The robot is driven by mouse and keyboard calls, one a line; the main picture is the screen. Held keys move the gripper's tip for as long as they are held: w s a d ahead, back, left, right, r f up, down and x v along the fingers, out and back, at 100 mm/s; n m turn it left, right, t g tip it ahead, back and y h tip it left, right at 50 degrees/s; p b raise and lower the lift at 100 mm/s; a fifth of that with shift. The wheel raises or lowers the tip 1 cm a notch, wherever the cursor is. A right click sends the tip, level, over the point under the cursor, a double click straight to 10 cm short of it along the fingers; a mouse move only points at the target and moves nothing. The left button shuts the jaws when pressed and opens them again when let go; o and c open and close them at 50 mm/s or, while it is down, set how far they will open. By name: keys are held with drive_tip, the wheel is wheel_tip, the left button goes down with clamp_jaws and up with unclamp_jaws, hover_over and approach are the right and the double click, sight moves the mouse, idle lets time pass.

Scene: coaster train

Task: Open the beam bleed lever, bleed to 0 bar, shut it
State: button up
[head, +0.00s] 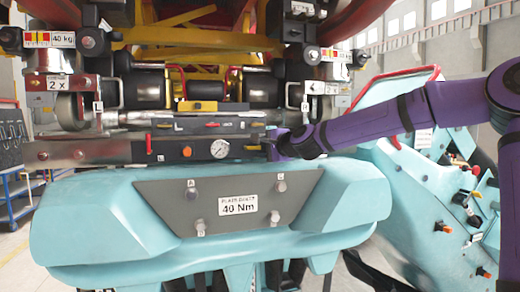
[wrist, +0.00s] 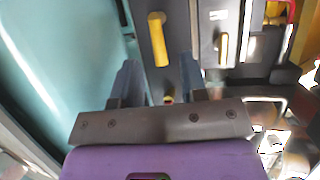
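The beam (head: 120,152) crosses the head view above the turquoise seat-back front. It carries a round pressure gauge (head: 219,149), whose needle is too small to read. A small yellow lever (head: 252,147) sits right of the gauge, beside my gripper (head: 276,143); I take it for the bleed lever, but no label is readable. In the wrist view, my gripper (wrist: 158,72) has its two fingers apart and nothing clamped between them. A yellow handle (wrist: 158,38) lies just beyond the fingertips on a dark panel. A smaller yellow piece (wrist: 168,97) shows between the fingers.
Another yellow handle (wrist: 222,48) is right of the fingers in the wrist view. A red-topped handle (head: 149,143) and an orange knob (head: 187,151) sit on the beam's left. A grey plate marked 40 Nm (head: 238,206) is below. Turquoise bodywork (wrist: 60,60) stands close on the left in the wrist view.

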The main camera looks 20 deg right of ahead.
drive_tip(key=shift+x, duration=1.05)
drive_tip(key=shift+c, duration=0.3)
clamp_jaws()
